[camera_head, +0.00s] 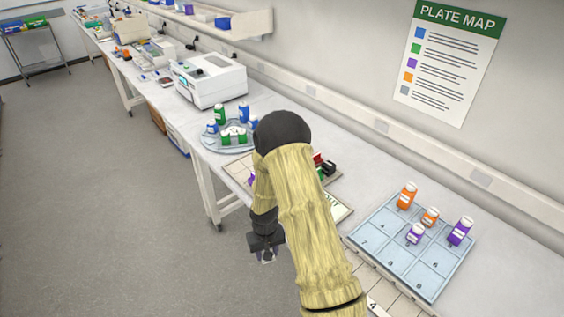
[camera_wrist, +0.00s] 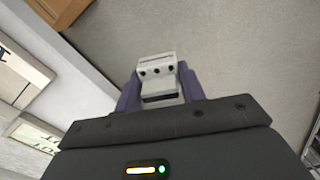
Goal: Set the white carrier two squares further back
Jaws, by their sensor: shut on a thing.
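My gripper (camera_head: 266,250) hangs off the front edge of the bench, above the floor. In the wrist view its purple fingers (camera_wrist: 160,92) are shut on the white carrier (camera_wrist: 158,65), a small white block with dark round holes in its face. In the head view only a small pale bit of the carrier (camera_head: 267,258) shows below the gripper. A strip of pale squares (camera_head: 379,293) runs along the bench's front edge, with a 4 on one square. More pale squares (camera_head: 237,168) show farther back. My arm hides the stretch between them.
A blue numbered tray (camera_head: 427,287) with orange and purple bottles stands at the right. A round tray (camera_head: 208,141) with green and blue bottles is behind my arm. A white machine (camera_head: 210,80) stands farther back. The floor (camera_head: 120,200) at the left is clear.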

